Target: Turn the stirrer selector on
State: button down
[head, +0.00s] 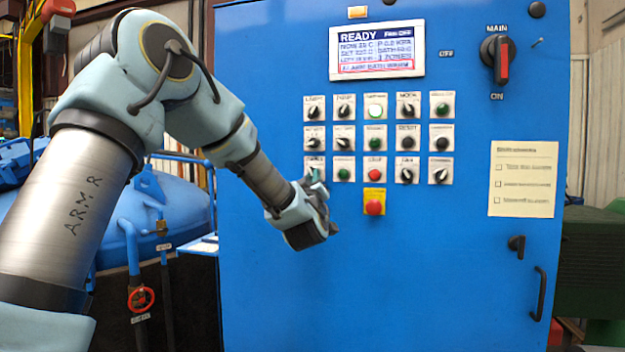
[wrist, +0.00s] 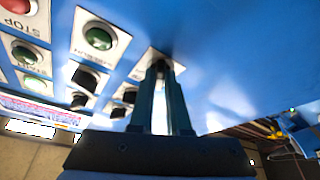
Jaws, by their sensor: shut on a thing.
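The selector in the bottom-left corner of the button grid (head: 314,162) is mostly covered by my gripper (head: 317,180) in the head view. In the wrist view my gripper (wrist: 160,72) has its two dark fingers closed around this black selector knob (wrist: 161,63), against a white label plate. The fingers hide most of the knob, so I cannot tell which way it points. The plate's lettering is too small or covered to read, so I cannot confirm from the label that it is the stirrer selector.
A green button (wrist: 100,38) sits close beside the held knob. Other selectors and buttons fill the grid on the blue cabinet (head: 480,290). A red emergency button (head: 374,207) is below the grid. The display (head: 376,50) reads READY. The main switch (head: 498,58) points down to ON.

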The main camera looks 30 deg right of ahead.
jog(key=shift+f+m+b, duration=0.1)
jog(key=shift+m+b, duration=0.2)
jog(key=shift+b, duration=0.25)
jog(key=shift+w+a+m+g+h+b, duration=0.15)
jog(key=shift+m+g+h+b, duration=0.85)
jog(key=shift+m+b, duration=1.7)
jog(key=shift+w+a+m+g+h+b, duration=0.15)
jog(key=shift+m+g+h+b, duration=0.9)
jog(key=shift+m+b, duration=1.65)
jog(key=shift+w+a+m+g+h+b, duration=0.15)
jog(key=shift+m+g+h+b, duration=0.85)
jog(key=shift+m+b, duration=1.65)
jog(key=shift+s+m+h+p, duration=0.1)
jog(key=shift+m+h+p, duration=0.2)
jog(key=shift+m, duration=0.25)
jog(key=c, duration=0.9)
grip_release()
